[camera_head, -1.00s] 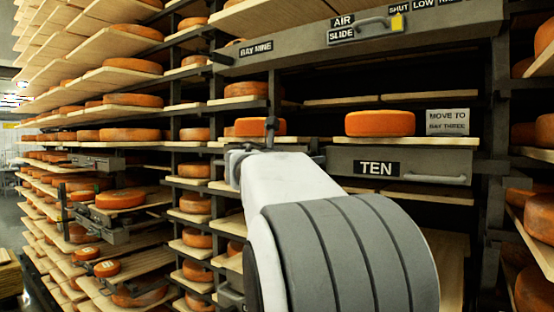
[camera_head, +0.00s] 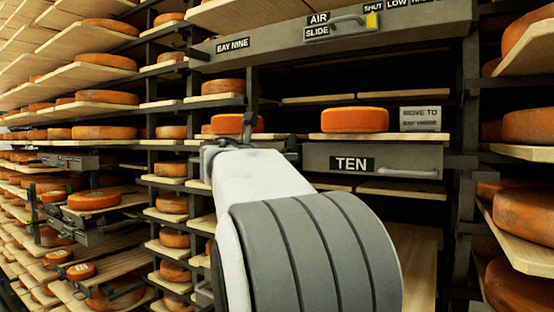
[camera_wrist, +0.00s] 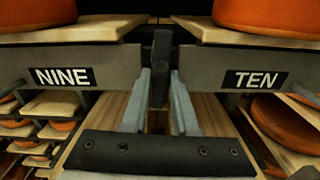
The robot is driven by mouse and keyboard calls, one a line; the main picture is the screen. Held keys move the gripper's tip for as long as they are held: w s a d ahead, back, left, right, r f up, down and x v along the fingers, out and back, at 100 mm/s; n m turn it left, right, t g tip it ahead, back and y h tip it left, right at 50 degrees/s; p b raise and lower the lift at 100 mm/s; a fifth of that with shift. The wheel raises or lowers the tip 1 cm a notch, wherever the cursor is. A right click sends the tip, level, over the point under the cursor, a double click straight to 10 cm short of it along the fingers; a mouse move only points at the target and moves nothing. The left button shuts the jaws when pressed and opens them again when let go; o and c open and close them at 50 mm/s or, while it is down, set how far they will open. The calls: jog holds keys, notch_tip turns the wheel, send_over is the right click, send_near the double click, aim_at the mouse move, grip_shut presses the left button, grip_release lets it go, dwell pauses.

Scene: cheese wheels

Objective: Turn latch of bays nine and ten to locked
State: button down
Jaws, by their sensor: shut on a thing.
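The latch (camera_wrist: 161,60) is a dark upright bar between the grey fronts labelled NINE (camera_wrist: 70,75) and TEN (camera_wrist: 250,78) in the wrist view. My gripper (camera_wrist: 160,88) has its two grey fingers on either side of the lower part of the latch, shut on it. The latch's upper end stands clear above the fingers. In the head view, the front of bay ten (camera_head: 395,161) is right of my gripper, and my arm hides the front of bay nine.
Orange cheese wheels (camera_head: 355,120) sit on boards just above both fronts. A sign (camera_head: 420,118) reading "MOVE TO" stands on the right board. A grey beam (camera_head: 270,45) with a BAY NINE label and an AIR SLIDE handle spans above. Racks stand close on both sides.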

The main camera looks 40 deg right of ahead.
jog(key=m+b, duration=0.1)
jog(key=m, duration=0.1)
jog(key=m+b, duration=0.2)
jog(key=shift+s+f, duration=0.1)
jog(key=shift+f, duration=0.1)
jog(key=m+b, duration=0.3)
jog(key=m, duration=0.1)
jog(key=shift+f+m, duration=0.1)
jog(key=shift+m, duration=0.2)
jog(key=m+b, duration=0.3)
jog(key=m, duration=0.1)
jog(key=shift+s+d, duration=0.1)
jog(key=shift+m+b, duration=1.05)
jog(key=shift+m, duration=1.35)
jog(key=c, duration=0.8)
grip_release()
jog(key=shift+o, duration=0.2)
